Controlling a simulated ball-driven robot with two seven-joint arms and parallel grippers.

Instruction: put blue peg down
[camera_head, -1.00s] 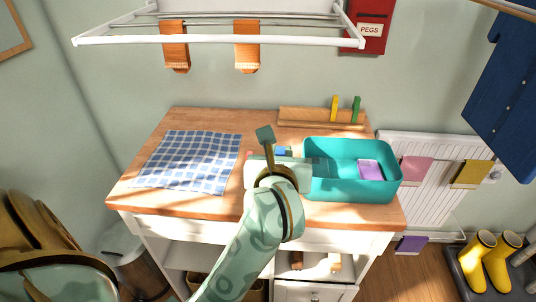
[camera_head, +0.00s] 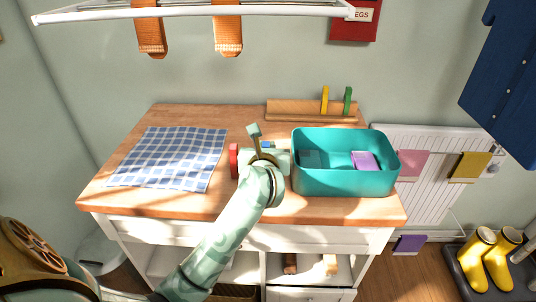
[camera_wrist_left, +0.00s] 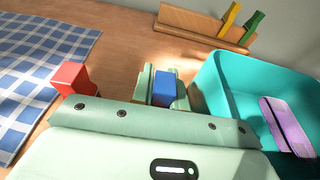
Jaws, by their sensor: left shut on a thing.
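My left gripper (camera_head: 268,144) is over the wooden worktop, just left of the teal bin. It is shut on the blue peg (camera_head: 266,145), which is mostly hidden behind my wrist in the head view. In the left wrist view, the blue peg (camera_wrist_left: 165,89) sits between the two pale green fingers (camera_wrist_left: 160,88). I cannot tell whether the peg touches the worktop. A red peg (camera_head: 234,157) stands to the left of the gripper; it also shows in the left wrist view (camera_wrist_left: 74,79). My right gripper is not in view.
The teal bin (camera_head: 345,183) holds a purple item (camera_head: 364,161). A wooden rack (camera_head: 290,109) at the back holds a yellow peg (camera_head: 325,99) and a green peg (camera_head: 348,100). A blue checked cloth (camera_head: 172,157) covers the left. Bare wood lies between cloth and rack.

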